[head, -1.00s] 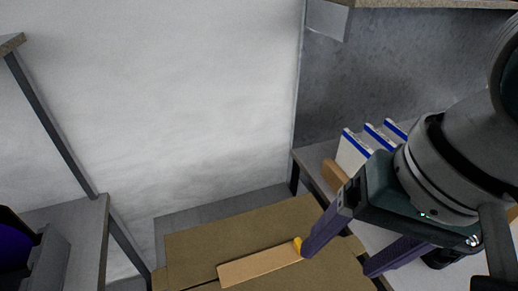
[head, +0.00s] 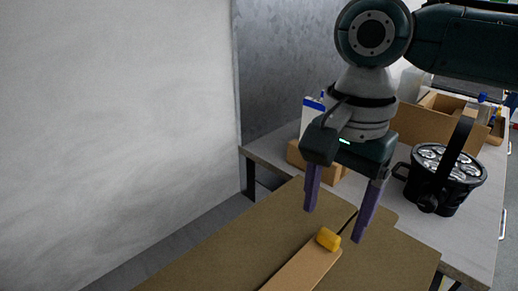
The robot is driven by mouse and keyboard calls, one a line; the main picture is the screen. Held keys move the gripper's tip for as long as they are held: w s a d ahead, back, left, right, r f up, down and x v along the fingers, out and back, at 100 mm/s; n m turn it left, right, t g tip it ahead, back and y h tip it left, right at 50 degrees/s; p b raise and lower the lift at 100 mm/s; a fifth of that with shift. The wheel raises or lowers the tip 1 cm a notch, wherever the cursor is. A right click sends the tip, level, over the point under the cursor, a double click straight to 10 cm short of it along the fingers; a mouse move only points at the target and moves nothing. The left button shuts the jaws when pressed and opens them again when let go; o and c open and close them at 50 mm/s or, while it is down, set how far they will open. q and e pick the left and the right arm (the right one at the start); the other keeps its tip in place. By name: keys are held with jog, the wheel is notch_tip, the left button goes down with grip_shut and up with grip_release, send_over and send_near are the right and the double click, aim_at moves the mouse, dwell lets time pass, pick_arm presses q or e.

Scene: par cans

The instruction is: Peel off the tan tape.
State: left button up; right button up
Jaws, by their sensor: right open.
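The tan tape (head: 303,270) is a light strip on a brown cardboard box (head: 395,255) at the bottom of the head view. A yellow tab (head: 328,239) sits at its upper right end. The strip's near end is cut off by the picture's bottom edge. My right gripper (head: 334,226) is open, with its two purple fingers pointing down. It holds nothing. Its fingertips appear above and on either side of the yellow tab, and I cannot tell the exact height. A dark seam shows in the box top beside the tab. My left gripper is not in view.
A grey table (head: 478,222) stands behind and right of the box. On it are a black par can light (head: 440,180), an open cardboard box (head: 430,126) and white-and-blue items (head: 313,110). A pale wall fills the left.

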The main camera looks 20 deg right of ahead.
aim_at(327, 237)
notch_tip(327, 237, down, 5)
jog(key=shift+b, duration=0.4)
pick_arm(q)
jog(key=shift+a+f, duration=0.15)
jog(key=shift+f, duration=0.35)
pick_arm(e)
grip_shut()
jog(key=c, duration=0.7)
grip_release()
grip_shut()
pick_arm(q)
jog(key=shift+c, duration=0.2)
